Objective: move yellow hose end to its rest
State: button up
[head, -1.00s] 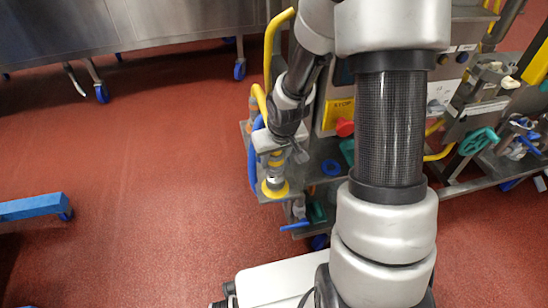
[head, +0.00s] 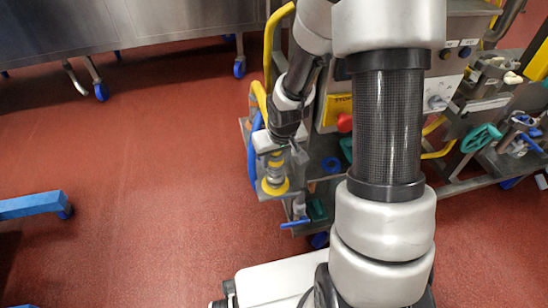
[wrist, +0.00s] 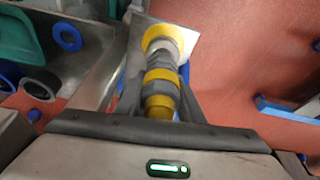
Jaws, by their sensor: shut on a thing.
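The yellow hose end (head: 274,185), a grey fitting with yellow rings and a wide yellow flange at its lower end, hangs roughly upright below my gripper (head: 274,150). In the wrist view the hose end (wrist: 161,75) lies between the two dark fingers of my gripper (wrist: 157,95), which are shut on it. Its flange shows over a grey metal plate (wrist: 188,42) at the machine's edge; I cannot tell whether it touches the plate. I cannot make out which part is the rest.
The bagger's metal shelf (head: 318,180) holds a loose blue ring (head: 331,165) right of the hose end. A yellow pipe (head: 268,50) and a blue hose (head: 253,150) stand close by my gripper. Red floor to the left is open, apart from a blue frame leg (head: 32,205).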

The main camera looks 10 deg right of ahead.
aim_at(277, 154)
jog(key=shift+f, duration=0.5)
dwell(0.3)
jog(key=o, duration=1.6)
jog(key=shift+o, duration=0.2)
jog(key=shift+p+v, duration=2.75)
jog(key=shift+v, duration=0.8)
